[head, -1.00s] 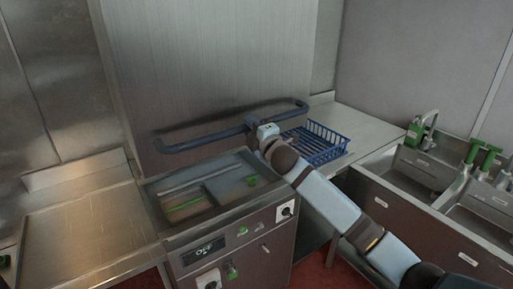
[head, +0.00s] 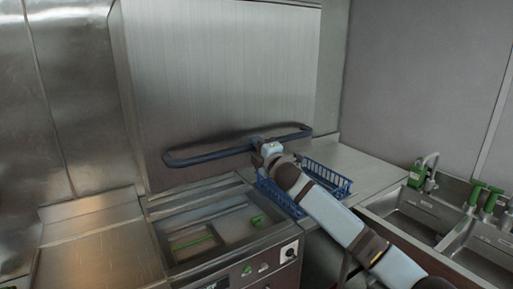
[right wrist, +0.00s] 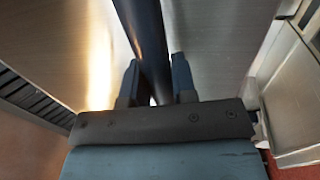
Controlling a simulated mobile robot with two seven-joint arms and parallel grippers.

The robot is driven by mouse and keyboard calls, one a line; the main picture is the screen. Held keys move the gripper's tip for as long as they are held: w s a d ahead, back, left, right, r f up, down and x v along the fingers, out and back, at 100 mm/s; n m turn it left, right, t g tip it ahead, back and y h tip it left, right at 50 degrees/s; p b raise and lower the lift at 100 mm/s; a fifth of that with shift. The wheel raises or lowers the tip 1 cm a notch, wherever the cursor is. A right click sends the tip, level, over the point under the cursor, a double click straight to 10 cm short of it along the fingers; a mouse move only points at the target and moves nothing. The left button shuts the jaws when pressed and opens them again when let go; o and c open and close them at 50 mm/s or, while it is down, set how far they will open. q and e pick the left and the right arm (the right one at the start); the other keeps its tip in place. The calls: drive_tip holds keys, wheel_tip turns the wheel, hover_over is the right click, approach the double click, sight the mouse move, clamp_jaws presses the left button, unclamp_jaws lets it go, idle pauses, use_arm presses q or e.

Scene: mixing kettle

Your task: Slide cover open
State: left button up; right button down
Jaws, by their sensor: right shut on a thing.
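The cover (head: 215,85) is a tall brushed-steel panel behind the machine. A blue bar handle (head: 210,156) runs across its lower front, standing off from the panel. My right gripper (head: 264,147) is at the handle, right of its middle. In the right wrist view my right gripper (right wrist: 155,82) has one finger on each side of the handle bar (right wrist: 147,45), shut on it. Below the cover, the top of the machine (head: 220,224) is exposed, with a recessed area and green parts. My left gripper is out of view.
A blue wire basket (head: 325,178) stands on the steel counter right of the machine, close beneath my right forearm. Sinks (head: 425,212) with green-handled fittings are at the right. A bare steel worktop (head: 95,245) lies at the left.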

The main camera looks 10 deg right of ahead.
drive_tip(key=c, duration=0.9)
unclamp_jaws()
drive_tip(key=shift+f, duration=0.1)
drive_tip(key=shift+c, duration=0.2)
drive_tip(key=shift+s+d+f, duration=0.1)
drive_tip(key=shift+s, duration=0.15)
drive_tip(key=b+v, duration=0.3)
drive_tip(key=v, duration=1)
drive_tip(key=shift+s+b, duration=0.15)
drive_tip(key=shift+b, duration=0.2)
